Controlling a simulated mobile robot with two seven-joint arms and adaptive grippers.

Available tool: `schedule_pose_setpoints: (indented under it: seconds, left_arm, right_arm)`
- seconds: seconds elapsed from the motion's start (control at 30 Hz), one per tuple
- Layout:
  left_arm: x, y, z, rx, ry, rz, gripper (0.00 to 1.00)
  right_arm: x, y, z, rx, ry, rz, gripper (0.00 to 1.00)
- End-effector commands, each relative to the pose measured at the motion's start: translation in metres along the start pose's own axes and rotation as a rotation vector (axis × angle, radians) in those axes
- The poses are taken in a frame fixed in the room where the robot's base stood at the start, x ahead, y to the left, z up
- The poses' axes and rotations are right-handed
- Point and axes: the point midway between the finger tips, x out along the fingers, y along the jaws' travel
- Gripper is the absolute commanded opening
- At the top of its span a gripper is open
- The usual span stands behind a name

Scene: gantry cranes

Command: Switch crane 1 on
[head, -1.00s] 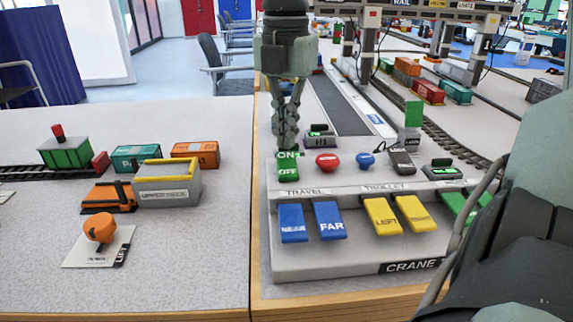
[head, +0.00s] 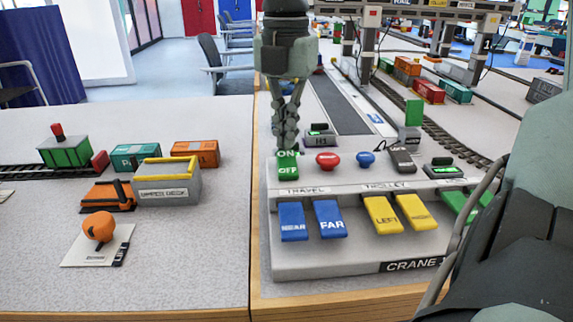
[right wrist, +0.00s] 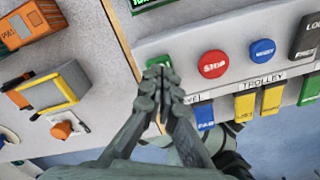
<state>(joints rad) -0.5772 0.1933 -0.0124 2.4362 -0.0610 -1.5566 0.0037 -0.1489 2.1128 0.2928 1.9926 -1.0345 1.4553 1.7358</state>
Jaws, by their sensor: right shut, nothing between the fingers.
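The crane 1 console (head: 340,262) is a grey box at the front of the right table, its label partly cut off by my own arm. Its green ON/OFF rocker switch (head: 288,170) is at the left of the upper row. My right gripper (head: 288,148) is shut and empty, pointing down at the ON end of the switch. Its tips cover part of the ON label; whether they touch it I cannot tell. In the right wrist view the shut fingertips (right wrist: 160,72) hide most of the green switch. My left gripper is not in view.
Beside the switch are a red STOP button (head: 327,161), a blue button (head: 366,160) and a lock lever (head: 401,160). Blue travel keys (head: 330,219) and yellow trolley keys (head: 383,215) sit below. The gantry crane (head: 415,15) stands behind. An orange knob (head: 99,228) is on the left table.

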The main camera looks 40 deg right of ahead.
Motion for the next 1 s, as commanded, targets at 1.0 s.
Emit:
schedule_pose_setpoints:
  seconds: [1.0]
  left_arm:
    - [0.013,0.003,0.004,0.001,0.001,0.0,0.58]
  right_arm:
    - [0.016,0.0,0.0,0.0,0.0,0.0,0.0]
